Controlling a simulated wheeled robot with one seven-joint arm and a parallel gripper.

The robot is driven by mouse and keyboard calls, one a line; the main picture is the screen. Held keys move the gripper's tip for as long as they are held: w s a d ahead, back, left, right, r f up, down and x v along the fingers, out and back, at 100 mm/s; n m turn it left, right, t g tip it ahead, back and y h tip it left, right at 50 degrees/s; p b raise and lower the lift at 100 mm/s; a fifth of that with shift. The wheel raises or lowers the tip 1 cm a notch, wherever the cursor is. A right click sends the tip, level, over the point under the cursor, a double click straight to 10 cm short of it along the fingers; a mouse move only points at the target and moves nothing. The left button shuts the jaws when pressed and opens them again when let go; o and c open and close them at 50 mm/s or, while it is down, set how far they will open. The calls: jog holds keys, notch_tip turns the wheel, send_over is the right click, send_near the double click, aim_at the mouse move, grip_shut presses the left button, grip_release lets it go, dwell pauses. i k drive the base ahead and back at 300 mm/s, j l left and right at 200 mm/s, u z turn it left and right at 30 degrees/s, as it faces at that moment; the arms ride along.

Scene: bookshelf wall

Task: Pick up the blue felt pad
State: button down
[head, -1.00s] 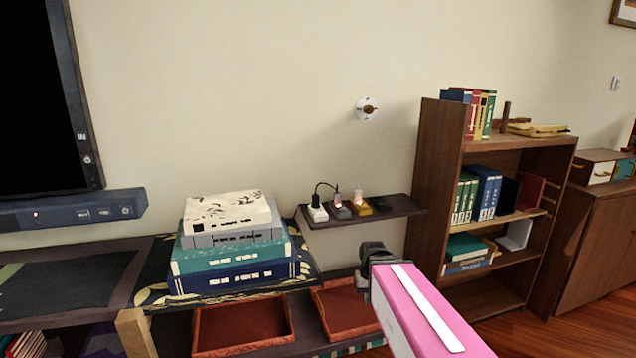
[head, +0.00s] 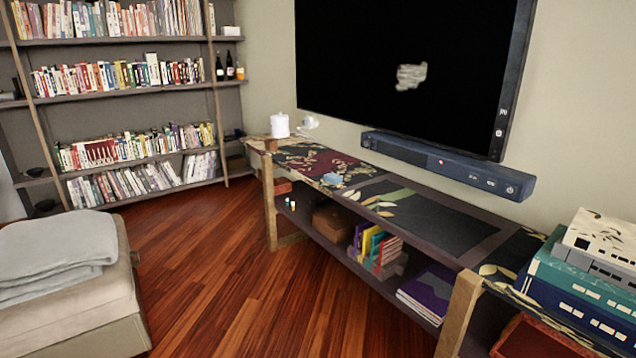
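A small light-blue item (head: 332,179) lies on the top of the long low TV stand (head: 405,212), towards its far end. It may be the blue felt pad, but it is too small for me to tell its material. My gripper is out of view in the head view now, so I cannot see its state or whether it holds anything.
A white cylinder (head: 280,125) stands at the stand's far end. A soundbar (head: 445,165) and a black TV (head: 400,70) are behind the stand. Stacked boxes (head: 575,290) are at the right. An ottoman with a folded blanket (head: 50,255) is at left. The wood floor (head: 225,270) between is clear.

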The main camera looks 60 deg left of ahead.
aim_at(333, 178)
jog(key=u, duration=2.55)
jog(key=i+j+z, duration=0.2)
jog(key=i+j, duration=0.25)
jog(key=i+j+z, duration=0.2)
jog(key=i+j, duration=0.25)
jog(key=i+j+z, duration=0.15)
jog(key=i+j, duration=0.25)
jog(key=j, duration=0.3)
